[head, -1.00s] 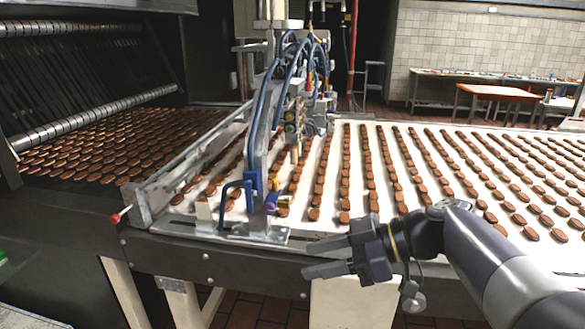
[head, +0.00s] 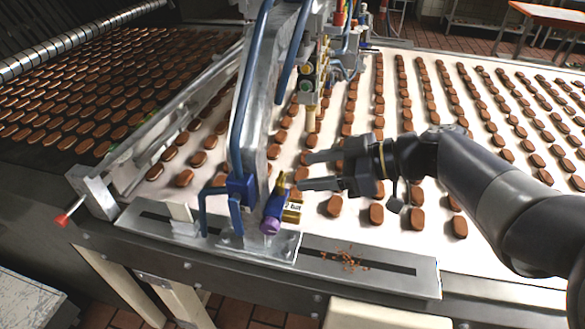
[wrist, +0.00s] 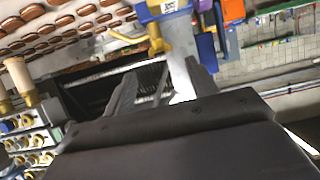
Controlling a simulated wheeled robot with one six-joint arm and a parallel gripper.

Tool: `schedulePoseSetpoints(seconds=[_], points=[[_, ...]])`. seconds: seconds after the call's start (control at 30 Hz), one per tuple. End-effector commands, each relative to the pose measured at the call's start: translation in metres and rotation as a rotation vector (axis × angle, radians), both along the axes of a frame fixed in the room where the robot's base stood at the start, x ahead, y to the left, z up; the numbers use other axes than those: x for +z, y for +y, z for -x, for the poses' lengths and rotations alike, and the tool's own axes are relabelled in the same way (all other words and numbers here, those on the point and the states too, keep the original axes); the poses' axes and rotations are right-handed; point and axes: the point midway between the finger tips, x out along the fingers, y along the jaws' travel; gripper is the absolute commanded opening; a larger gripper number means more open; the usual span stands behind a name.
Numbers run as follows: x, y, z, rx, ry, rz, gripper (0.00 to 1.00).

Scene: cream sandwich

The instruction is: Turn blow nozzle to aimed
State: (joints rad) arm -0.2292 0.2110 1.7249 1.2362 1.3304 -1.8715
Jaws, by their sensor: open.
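The blow nozzle (head: 288,208) is a small blue, brass and purple fitting with a pale label, low on the grey upright post. Its brass part also shows in the wrist view (wrist: 157,42), beyond my fingers near the top edge. My gripper (head: 306,171) is open and empty, just right of the nozzle, its fingers pointing left toward the post. In the wrist view my gripper (wrist: 160,85) has its two fingers apart, with the pale post behind them. I cannot tell if a finger touches the nozzle.
The grey post (head: 255,130) with blue hoses stands on a slotted metal plate (head: 400,277) with brown crumbs. Rows of brown biscuits cover the white belt (head: 335,100) behind. Brass-tipped valves (head: 308,85) hang above my gripper. A red-tipped rod (head: 65,218) sticks out at left.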

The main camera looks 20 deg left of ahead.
Motion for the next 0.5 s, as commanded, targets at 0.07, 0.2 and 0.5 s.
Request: schedulePoseSetpoints(seconds=[0.07, 0.2, 0.5], points=[[-0.004, 0.014, 0.002, 0.005, 0.004, 0.0, 0.55], [-0.012, 0.031, 0.004, 0.003, 0.003, 0.0, 0.55], [-0.019, 0.045, 0.005, 0.0, 0.0, 0.0, 0.55]])
